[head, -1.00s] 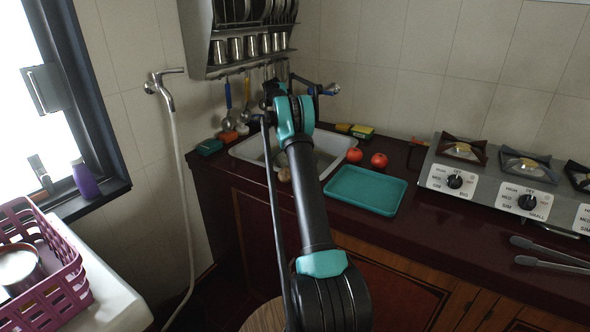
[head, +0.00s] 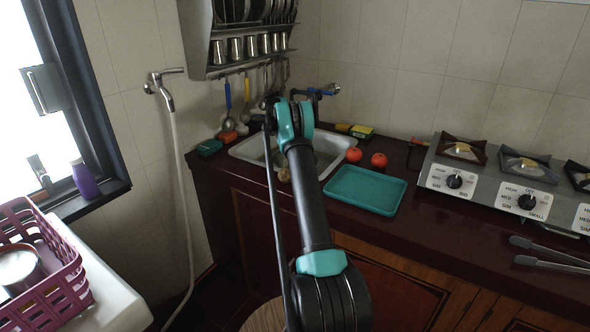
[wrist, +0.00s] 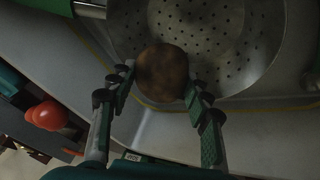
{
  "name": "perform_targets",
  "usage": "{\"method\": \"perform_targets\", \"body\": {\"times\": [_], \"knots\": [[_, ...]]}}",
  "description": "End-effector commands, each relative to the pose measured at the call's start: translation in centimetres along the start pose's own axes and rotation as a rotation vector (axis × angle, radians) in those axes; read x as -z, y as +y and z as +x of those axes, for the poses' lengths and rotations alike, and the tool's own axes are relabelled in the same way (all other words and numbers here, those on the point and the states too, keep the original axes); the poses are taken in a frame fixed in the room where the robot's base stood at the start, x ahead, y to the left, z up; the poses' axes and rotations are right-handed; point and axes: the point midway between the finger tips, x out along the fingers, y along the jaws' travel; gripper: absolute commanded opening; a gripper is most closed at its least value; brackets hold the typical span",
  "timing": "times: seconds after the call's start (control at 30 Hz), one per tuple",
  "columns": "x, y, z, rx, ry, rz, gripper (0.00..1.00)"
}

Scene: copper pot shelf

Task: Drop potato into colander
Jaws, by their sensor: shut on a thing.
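The brown potato (wrist: 163,72) is between the fingers of my gripper (wrist: 158,84) in the wrist view. My gripper is shut on it. The metal colander (wrist: 246,52), with rows of small holes, lies behind the potato in that view. The potato overlaps the colander's near rim in the picture; its height above it is hard to tell. In the head view my arm hides most of the colander. A small brown round thing, likely the potato (head: 284,175), shows beside my arm over the sink. My gripper's fingers are hidden there.
The colander is in the white sink (head: 241,151). Two tomatoes (head: 379,160) and a teal tray (head: 366,190) are right of the sink. A gas stove (head: 500,180) is further right. A dish rack (head: 240,35) hangs above, with utensils below it.

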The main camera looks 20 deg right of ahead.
Motion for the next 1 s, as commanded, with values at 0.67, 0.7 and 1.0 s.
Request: {"method": "perform_targets", "body": {"times": [0.67, 0.7, 1.0], "knots": [[0.0, 0.0, -0.3, 0.0, 0.0, 0.0, 0.73], [0.0, 0.0, -0.5, 0.0, 0.0, -0.001, 0.73], [0.0, 0.0, -5.7, 0.0, 0.0, -0.001, 0.73]]}}
